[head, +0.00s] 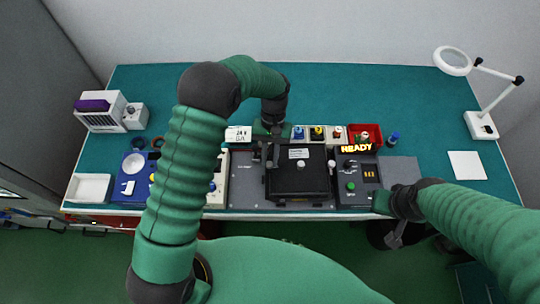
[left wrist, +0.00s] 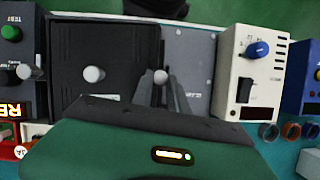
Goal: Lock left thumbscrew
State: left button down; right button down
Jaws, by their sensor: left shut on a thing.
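A black fixture box (head: 298,182) with a closed lid sits on a grey base plate at the table's front; it also shows in the left wrist view (left wrist: 112,50). The left thumbscrew (left wrist: 160,77), with a pale round head, stands at the box's side edge. My left gripper (left wrist: 163,92) is shut on it, its two dark fingers on either side of the head. In the head view my left gripper (head: 274,153) reaches down beside the box, and the thumbscrew is not clear there. My right gripper (head: 396,238) hangs past the table's front edge, small and dark.
The right thumbscrew (head: 332,164) and a lid knob (head: 302,163) stand close by. A control box with a lit READY sign (head: 356,148) is at the right. A white power unit (left wrist: 258,75) is on the other side. The back table (head: 350,90) is clear.

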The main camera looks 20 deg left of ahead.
pick_arm(q)
jog(key=shift+m, duration=0.6)
jog(key=c, duration=1.5)
grip_release()
jog(key=shift+c, duration=0.2)
jog(key=shift+o, duration=1.2)
jog(key=shift+a, duration=0.1)
jog(key=d+b+v, duration=0.1)
jog(key=b+v, duration=0.1)
jog(key=v, duration=1.4)
jog(key=shift+a+r, duration=0.25)
jog(key=shift+r, duration=0.15)
jog(key=shift+w, duration=0.1)
